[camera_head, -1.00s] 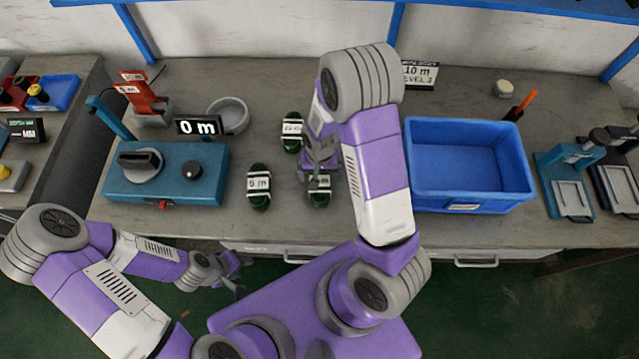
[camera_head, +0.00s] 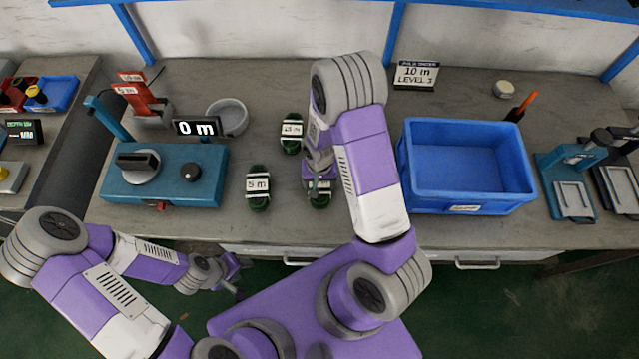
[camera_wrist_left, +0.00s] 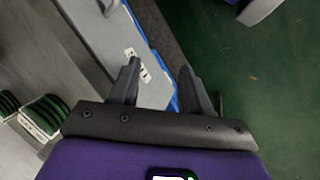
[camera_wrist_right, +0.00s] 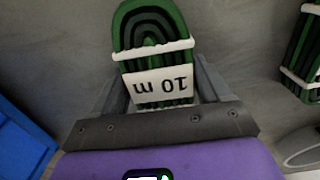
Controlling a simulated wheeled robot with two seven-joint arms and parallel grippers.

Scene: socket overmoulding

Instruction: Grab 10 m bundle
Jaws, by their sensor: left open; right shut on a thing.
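The 10 m bundle (camera_wrist_right: 155,55) is a dark green coil with white ties and a "10 m" label, upside down in the right wrist view. My right gripper (camera_wrist_right: 155,95) is shut on it, with a finger on each side of the label. In the head view the bundle (camera_head: 320,198) shows partly below my right gripper (camera_head: 318,180), which hides the rest. It appears on or very near the bench top. My left gripper (camera_head: 235,277) is open and empty in front of the bench; its spread fingers show in the left wrist view (camera_wrist_left: 158,88).
A 5 m bundle (camera_head: 258,188) and another green bundle (camera_head: 292,132) lie left of my right gripper. An empty blue bin (camera_head: 465,208) stands to the right. A sign (camera_head: 416,75) reads "10 m LEVEL 3". A teal machine (camera_head: 205,188) with a "0 m" display stands left.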

